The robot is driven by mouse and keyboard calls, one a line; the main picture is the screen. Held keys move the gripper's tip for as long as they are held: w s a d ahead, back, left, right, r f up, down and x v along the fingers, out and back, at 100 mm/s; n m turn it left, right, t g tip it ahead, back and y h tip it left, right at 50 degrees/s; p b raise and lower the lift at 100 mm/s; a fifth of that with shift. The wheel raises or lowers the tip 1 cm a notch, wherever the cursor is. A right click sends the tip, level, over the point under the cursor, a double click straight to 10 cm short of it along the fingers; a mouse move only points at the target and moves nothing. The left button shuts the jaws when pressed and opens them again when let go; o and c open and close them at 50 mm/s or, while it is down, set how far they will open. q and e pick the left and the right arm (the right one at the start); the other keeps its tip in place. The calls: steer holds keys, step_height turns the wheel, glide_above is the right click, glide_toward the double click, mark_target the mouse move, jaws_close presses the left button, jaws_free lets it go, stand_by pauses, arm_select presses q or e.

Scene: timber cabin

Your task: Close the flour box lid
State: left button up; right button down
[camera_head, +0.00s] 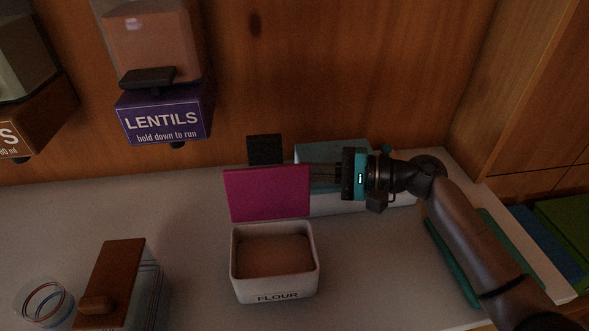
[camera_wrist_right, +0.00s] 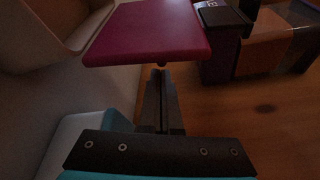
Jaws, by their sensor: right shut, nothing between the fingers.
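The flour box (camera_head: 274,289) is a pale open-topped container labelled FLOUR on the counter, with brownish flour (camera_head: 272,255) inside. Its magenta lid (camera_head: 267,193) stands up, open, at the box's back edge. My right gripper (camera_head: 316,177) is shut and empty at the lid's right edge, reaching in from the right; its fingertips seem to be just behind the lid. In the right wrist view the shut fingers (camera_wrist_right: 161,75) point at the magenta lid (camera_wrist_right: 150,32), very close to its edge; I cannot tell if they touch. My left gripper is not in view.
A teal-topped pale box (camera_head: 333,152) and a small dark block (camera_head: 264,149) stand behind the lid. A lentils dispenser (camera_head: 165,118) hangs on the wall. A wooden-lidded container (camera_head: 112,272) and a glass jar (camera_head: 45,300) stand at front left.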

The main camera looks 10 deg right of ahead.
steer(key=shift+s+d+r+n+y+b, duration=0.1)
steer(key=shift+s+n+y+b, duration=0.15)
steer(key=shift+n+b, duration=0.45)
